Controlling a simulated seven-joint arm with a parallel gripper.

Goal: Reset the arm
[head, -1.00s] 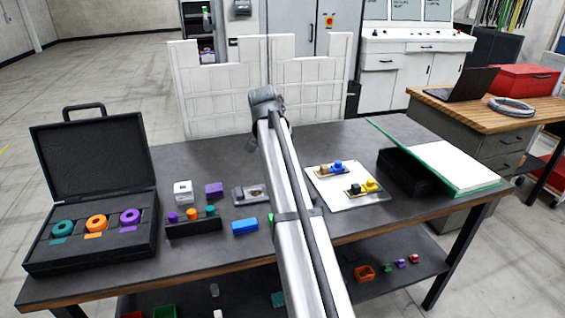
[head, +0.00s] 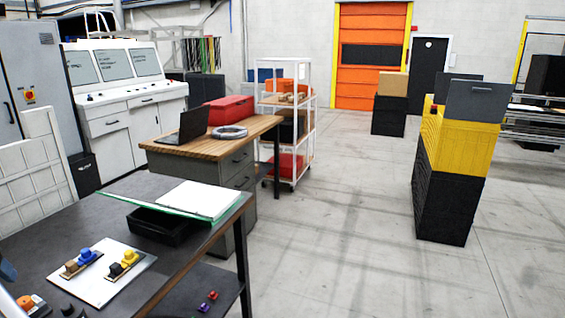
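My gripper is out of view in the head view. Only a small pale piece of my arm shows at the lower left edge. The dark work table (head: 150,185) fills the lower left. On it lies a white plate (head: 102,290) that carries a blue-and-tan fixture (head: 82,262) and a yellow-and-black fixture (head: 124,264). An orange piece (head: 27,302) sits at the lower left corner, partly cut off. A black tray (head: 158,226) and a green-edged white board (head: 190,199) lie at the table's right end.
A wooden-topped bench (head: 170,149) with a laptop (head: 183,128), a red case (head: 229,110) and a coiled cable (head: 230,132) stands behind. A white shelf cart (head: 310,120) is beside it. Yellow and black crates (head: 450,145) stand at right. Open floor (head: 350,230) lies between.

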